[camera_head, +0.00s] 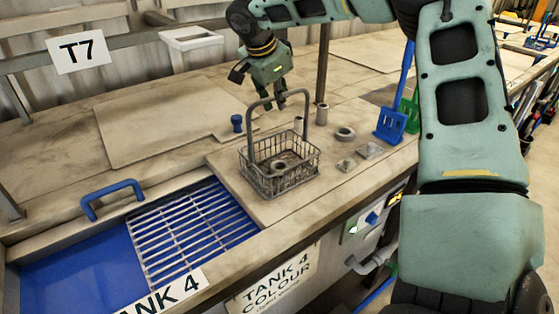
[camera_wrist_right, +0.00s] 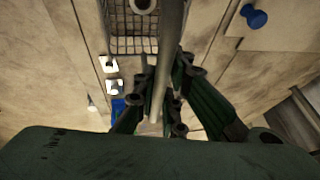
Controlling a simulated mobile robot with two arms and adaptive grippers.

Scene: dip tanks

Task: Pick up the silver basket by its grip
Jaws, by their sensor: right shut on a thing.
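The silver basket (camera_head: 266,182) is a wire basket with a tall grey grip (camera_head: 250,128) arching over it. It stands upright on the bench beside the tank, with a ring-shaped part (camera_head: 279,167) inside. My right gripper (camera_head: 281,103) is at the top of the grip, its fingers shut on it. In the right wrist view the grip (camera_wrist_right: 172,40) runs between the fingers (camera_wrist_right: 163,100), and part of the basket (camera_wrist_right: 133,45) shows beyond. Whether the basket touches the bench is hard to tell; it looks level and resting. My left gripper is not in view.
A blue knob (camera_head: 237,122), a small cylinder (camera_head: 322,114), a ring (camera_head: 345,133) and small square parts (camera_head: 368,150) lie around the basket. A blue slotted tool (camera_head: 391,122) stands at right.

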